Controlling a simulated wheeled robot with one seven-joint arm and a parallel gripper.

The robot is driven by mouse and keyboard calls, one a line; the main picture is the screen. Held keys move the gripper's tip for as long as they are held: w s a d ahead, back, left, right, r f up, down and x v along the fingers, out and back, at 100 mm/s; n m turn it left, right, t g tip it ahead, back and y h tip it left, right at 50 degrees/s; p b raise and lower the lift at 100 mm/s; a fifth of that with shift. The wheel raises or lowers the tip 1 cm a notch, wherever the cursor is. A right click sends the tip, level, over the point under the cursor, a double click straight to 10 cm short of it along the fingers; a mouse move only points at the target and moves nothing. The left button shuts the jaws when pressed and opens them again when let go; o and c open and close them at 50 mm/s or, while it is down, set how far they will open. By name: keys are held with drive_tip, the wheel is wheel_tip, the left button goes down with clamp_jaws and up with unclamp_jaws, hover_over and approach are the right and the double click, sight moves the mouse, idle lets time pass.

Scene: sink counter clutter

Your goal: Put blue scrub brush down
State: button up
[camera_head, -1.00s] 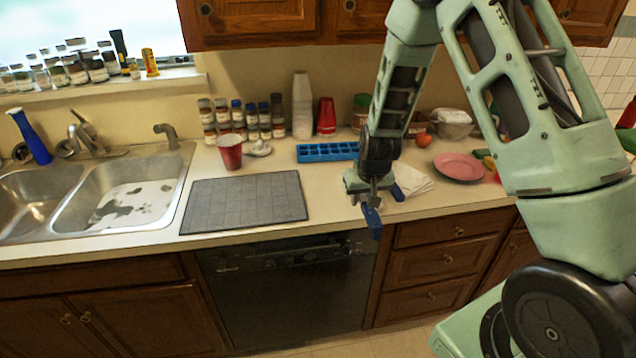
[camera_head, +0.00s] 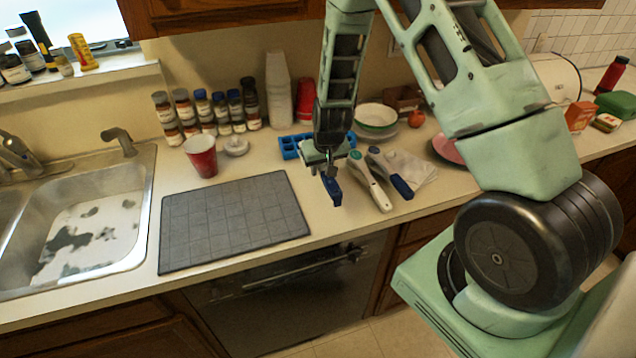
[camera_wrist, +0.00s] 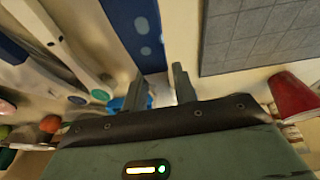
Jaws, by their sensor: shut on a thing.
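The blue scrub brush (camera_head: 332,190) hangs below my gripper (camera_head: 325,162) near the front of the counter (camera_head: 335,228). In the wrist view, its dark blue body with pale spots (camera_wrist: 140,35) runs up from my fingers (camera_wrist: 160,88). My gripper is shut on it. The end of the brush between the fingers is mostly hidden. I cannot tell whether the brush touches the counter.
A dark grey mat (camera_head: 235,222) lies left, with a red cup (camera_head: 201,157) behind. The sink (camera_head: 85,235) is further left.

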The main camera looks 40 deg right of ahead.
sight(320, 192)
drive_tip(key=shift+f+p, duration=1.1)
drive_tip(key=shift+f, duration=2.3)
drive_tip(key=shift+f, duration=0.15)
drive_tip(key=o, duration=1)
